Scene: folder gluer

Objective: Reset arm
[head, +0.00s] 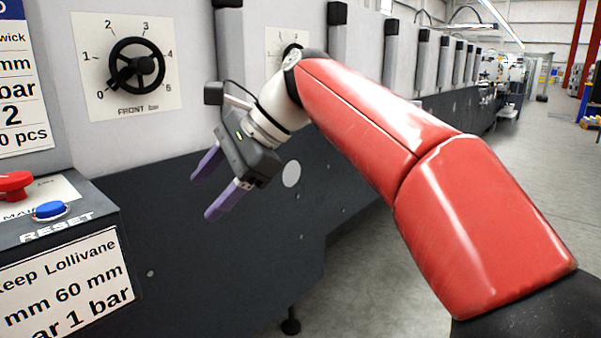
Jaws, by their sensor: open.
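My gripper (211,190) is open and empty, its two purple fingers apart and pointing down and left. It hangs in the air in front of the machine's dark lower panel (190,270), below and right of the front dial. My red arm (380,125) reaches in from the lower right, bent at the elbow. The gripper appears to touch nothing.
A black handwheel (136,66) sits on the dial marked FRONT bar. A second dial (291,50) is partly hidden by my arm. A red knob (15,185) and a blue RESET button (49,211) are on a ledge at left. Open floor (540,160) lies right.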

